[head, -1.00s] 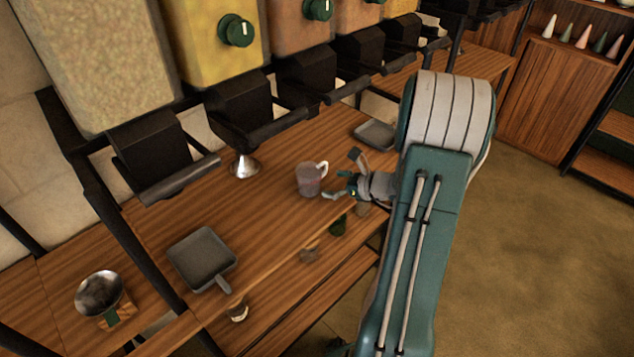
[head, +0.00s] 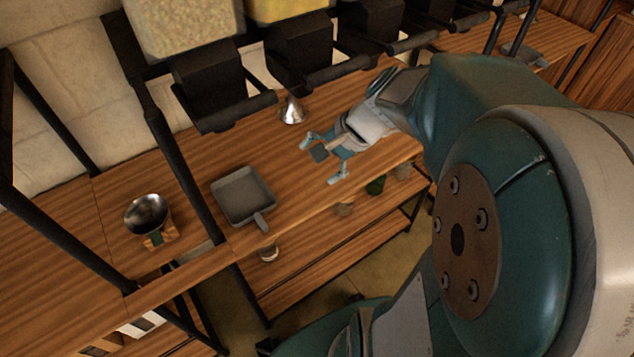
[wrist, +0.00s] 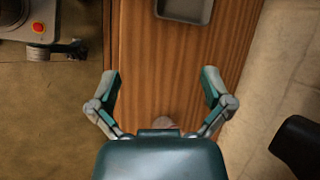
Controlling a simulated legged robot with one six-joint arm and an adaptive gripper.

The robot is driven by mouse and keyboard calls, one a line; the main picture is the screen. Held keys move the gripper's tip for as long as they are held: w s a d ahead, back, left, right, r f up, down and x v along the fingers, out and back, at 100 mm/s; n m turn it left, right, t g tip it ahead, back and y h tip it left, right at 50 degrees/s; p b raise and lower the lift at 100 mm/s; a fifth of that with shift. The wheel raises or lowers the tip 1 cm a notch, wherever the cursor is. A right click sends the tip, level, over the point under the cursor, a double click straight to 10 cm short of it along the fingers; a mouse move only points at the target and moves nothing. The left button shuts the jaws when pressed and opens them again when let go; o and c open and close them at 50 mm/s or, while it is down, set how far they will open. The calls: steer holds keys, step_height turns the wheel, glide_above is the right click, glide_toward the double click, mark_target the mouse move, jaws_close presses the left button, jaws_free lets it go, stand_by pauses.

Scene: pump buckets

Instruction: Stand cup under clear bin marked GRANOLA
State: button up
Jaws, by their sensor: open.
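My gripper (head: 323,160) is open above the wood counter, with its fingers spread. In the wrist view my gripper (wrist: 160,80) has bare counter between its fingertips. A small rounded brownish thing (wrist: 163,123) shows just past the gripper body there, mostly hidden; I cannot tell if it is the cup. No cup is plainly seen in the head view; my arm covers part of the counter. A clear bin with pale contents (head: 185,25) and a yellow-filled bin (head: 285,8) hang above black dispensers. No GRANOLA mark is readable.
A grey square pan (head: 243,197) lies on the counter, left of my gripper. A silver funnel-shaped piece (head: 291,110) stands behind the gripper. A metal bowl (head: 147,215) stands at left. Black frame posts (head: 180,165) cross the counter. Small containers (head: 375,186) sit on the lower shelf.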

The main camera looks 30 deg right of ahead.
steer(key=s+a+r+n+t+h, duration=0.1)
steer(key=s+a+r+n+h, duration=0.4)
steer(key=s+n, duration=0.4)
steer(key=r+n, duration=0.1)
steer(key=n, duration=0.3)
steer(key=shift+s+r+t+h, duration=0.2)
steer(key=shift+s+t+h, duration=0.1)
steer(key=shift+h, duration=0.1)
steer(key=shift+w+d, duration=0.1)
